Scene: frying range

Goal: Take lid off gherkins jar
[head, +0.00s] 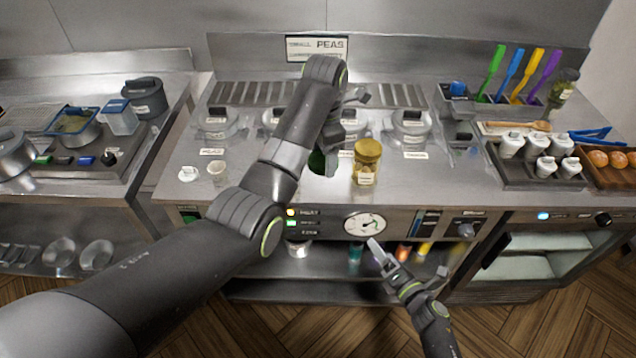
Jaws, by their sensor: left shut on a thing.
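A glass jar (366,172) with yellowish contents and a gold lid (368,148) stands upright on the steel counter, with a small label on its front; its text is too small to read. My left gripper (329,138) is just left of the jar, mostly hidden behind my own forearm. It is shut on a dark green thing (323,163), partly hidden, which I cannot identify clearly. The gold lid sits on the jar. My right gripper (379,254) is low in front of the counter, away from the jar; its finger opening is unclear.
A small cup (217,171) stands at left. A dark tray (511,179) of white shakers is at right. The counter right of the jar is clear.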

